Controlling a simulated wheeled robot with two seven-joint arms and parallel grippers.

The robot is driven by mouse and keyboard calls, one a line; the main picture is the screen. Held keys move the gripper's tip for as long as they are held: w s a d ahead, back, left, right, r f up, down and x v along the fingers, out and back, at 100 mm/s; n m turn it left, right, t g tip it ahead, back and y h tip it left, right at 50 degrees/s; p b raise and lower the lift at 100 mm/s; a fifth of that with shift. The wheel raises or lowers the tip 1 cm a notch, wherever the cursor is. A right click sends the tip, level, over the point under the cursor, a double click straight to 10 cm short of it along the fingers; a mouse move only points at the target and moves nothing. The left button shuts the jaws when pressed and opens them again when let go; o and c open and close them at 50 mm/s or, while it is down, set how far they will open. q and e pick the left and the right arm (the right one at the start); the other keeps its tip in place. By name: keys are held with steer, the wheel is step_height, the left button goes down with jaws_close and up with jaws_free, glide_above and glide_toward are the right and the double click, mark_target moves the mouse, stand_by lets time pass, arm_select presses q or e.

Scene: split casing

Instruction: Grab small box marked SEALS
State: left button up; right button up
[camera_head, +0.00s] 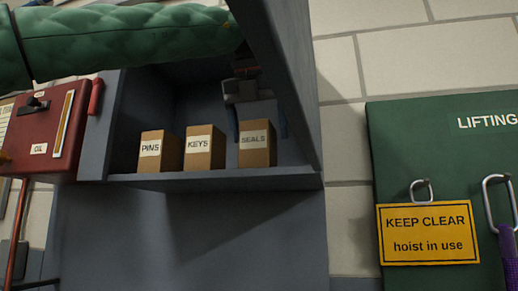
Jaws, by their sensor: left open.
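The small cardboard box marked SEALS (257,151) stands upright on the grey shelf (215,181), at the right end of a row of boxes. My left gripper (261,131) reaches into the shelf opening from above, its arm in a green quilted sleeve. It is open, with one blue fingertip near the box's upper left and the other near its upper right. I cannot tell whether the fingers touch the box. My right gripper does not show.
Boxes marked KEYS (204,148) and PINS (159,151) stand to the left. The shelf's right side panel (288,75) is close to my gripper. A red OIL unit (48,132) hangs at left, and a green board (445,150) with a yellow sign (428,233) at right.

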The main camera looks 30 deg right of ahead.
arm_select(q)
steer(key=shift+x, duration=1.1)
steer(key=shift+a, duration=0.1)
steer(key=shift+c, duration=0.7)
steer(key=c, duration=1.1)
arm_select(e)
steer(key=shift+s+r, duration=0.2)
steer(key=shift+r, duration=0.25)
